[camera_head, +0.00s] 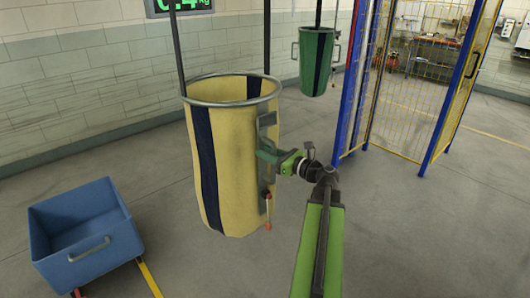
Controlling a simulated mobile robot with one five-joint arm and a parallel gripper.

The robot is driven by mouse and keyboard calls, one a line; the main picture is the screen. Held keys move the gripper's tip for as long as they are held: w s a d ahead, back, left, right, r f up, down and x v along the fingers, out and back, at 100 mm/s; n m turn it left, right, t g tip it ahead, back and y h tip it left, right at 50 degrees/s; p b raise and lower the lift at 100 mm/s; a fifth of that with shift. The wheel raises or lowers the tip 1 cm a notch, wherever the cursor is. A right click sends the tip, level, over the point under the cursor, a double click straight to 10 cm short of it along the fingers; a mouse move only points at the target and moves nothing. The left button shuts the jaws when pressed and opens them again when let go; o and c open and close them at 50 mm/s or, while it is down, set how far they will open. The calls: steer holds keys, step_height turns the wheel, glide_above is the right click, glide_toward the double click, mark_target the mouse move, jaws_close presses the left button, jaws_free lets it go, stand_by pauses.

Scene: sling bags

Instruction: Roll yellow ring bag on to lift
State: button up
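The yellow ring bag (233,165) hangs upright from two dark straps in the middle of the view. It has a grey metal ring at its open top and dark vertical stripes. A grey handle plate (267,135) is on its right side, with a small red-tipped part hanging below. My gripper (268,154) is at this handle, reaching in from the right. The fingers are small and partly hidden against the handle, so I cannot tell whether they are closed on it. The bag's inside bottom is hidden. I cannot identify the lift for certain.
A green ring bag (317,62) hangs farther back. A blue and yellow mesh fence (409,80) stands behind at right. The floor at right is clear.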

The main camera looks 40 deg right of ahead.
jaws_close()
steer(key=shift+f, duration=0.1)
stand_by(1.2)
